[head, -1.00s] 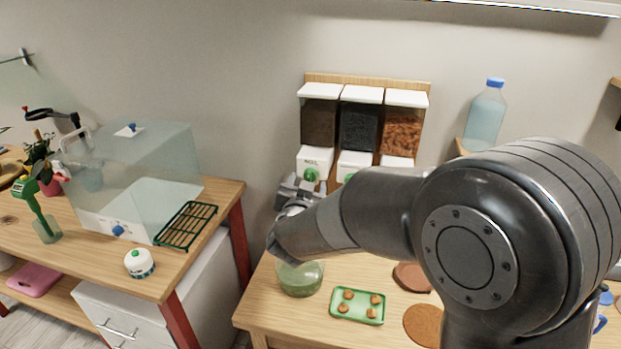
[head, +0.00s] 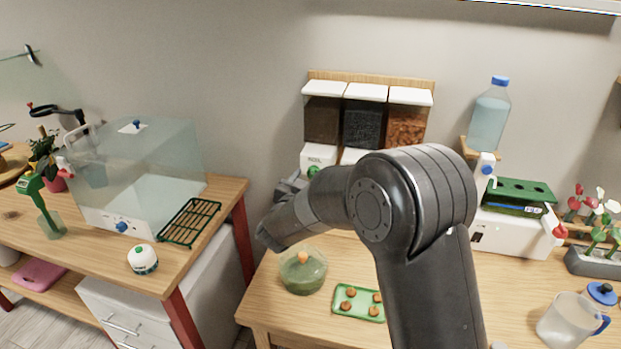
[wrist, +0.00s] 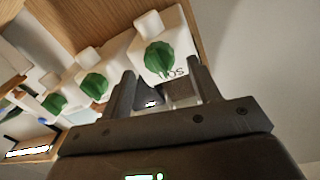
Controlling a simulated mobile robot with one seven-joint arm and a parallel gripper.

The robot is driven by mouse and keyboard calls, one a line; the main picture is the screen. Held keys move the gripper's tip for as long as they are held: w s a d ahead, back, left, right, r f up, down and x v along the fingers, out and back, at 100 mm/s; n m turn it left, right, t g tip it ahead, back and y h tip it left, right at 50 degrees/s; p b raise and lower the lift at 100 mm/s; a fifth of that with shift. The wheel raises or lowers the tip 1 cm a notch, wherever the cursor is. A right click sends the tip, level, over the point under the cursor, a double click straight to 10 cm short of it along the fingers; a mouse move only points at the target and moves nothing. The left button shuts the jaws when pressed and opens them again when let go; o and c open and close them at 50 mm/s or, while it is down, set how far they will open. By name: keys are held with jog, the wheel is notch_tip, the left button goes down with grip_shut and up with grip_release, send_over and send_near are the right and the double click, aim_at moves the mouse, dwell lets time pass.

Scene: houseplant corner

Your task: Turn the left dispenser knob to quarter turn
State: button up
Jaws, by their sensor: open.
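The left dispenser (head: 322,122) hangs on the wall, with dark soil in its clear bin and a white base lettered SOIL. Its green knob (head: 313,170) shows just above my gripper in the head view. In the wrist view the same green knob (wrist: 158,57) is nearest, beside partly covered lettering. My gripper (wrist: 163,82) is open and empty. Its two fingers stand either side of the knob in the picture, with the tips below the knob's middle; I cannot tell whether they touch it. In the head view my gripper (head: 290,187) is partly hidden by my arm.
The middle dispenser (head: 365,124) and right dispenser (head: 407,126) hang close alongside; their knobs are hidden in the head view. A clear-walled box (head: 150,165) stands on the left table.

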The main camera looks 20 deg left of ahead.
jog(key=shift+w+d, duration=0.1)
jog(key=shift+w, duration=0.8)
jog(key=shift+c, duration=0.3)
jog(key=c, duration=0.9)
